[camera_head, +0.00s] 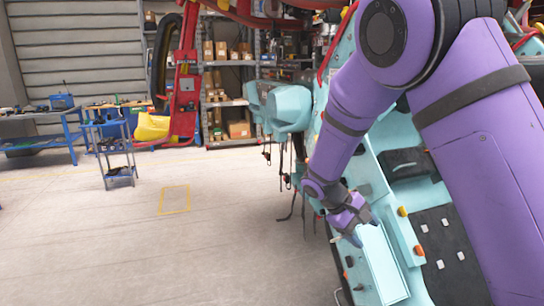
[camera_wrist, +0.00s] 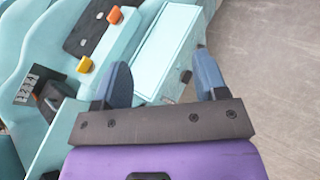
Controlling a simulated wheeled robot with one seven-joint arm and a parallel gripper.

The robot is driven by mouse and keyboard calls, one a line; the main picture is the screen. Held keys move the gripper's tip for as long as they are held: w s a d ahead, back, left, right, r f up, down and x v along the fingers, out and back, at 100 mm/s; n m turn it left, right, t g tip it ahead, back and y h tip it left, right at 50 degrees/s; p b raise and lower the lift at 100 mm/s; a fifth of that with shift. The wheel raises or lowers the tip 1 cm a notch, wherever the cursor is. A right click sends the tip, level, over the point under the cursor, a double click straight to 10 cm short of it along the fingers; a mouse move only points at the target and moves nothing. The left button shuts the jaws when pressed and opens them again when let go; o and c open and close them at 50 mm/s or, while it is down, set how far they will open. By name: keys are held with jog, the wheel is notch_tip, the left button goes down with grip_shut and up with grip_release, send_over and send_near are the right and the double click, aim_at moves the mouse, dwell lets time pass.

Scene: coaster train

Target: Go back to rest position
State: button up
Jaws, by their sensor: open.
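My gripper (camera_head: 360,232) is at the end of my purple arm, over the near side of the teal coaster train (camera_head: 370,180). In the wrist view my gripper (camera_wrist: 162,80) shows two blue fingers spread apart with nothing held between them. Beyond the fingers is a pale teal rectangular panel (camera_wrist: 166,45) on the train. I cannot tell whether a finger touches the train.
Open concrete floor (camera_head: 130,240) lies left of the train. Shelves with boxes (camera_head: 238,129) and a red post (camera_head: 186,90) are at the back. Dark cables hang from the train's side.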

jog(key=s+d+r+m+t+y, duration=0.1)
jog(key=s+d+r+m+y, duration=0.15)
jog(key=s+r, duration=0.45)
jog(key=s+d+r+m+t+y, duration=0.1)
jog(key=s+d+r+y, duration=0.4)
jog(key=r, duration=0.4)
jog(key=s+r+m+t, duration=0.1)
jog(key=s+r+t, duration=0.1)
jog(key=s, duration=0.6)
jog(key=s+r+m+t, duration=0.1)
jog(key=s+r+t, duration=0.2)
jog(key=s, duration=0.5)
jog(key=shift+a+r+y, duration=0.15)
jog(key=shift+r+y, duration=0.3)
jog(key=shift+r, duration=0.1)
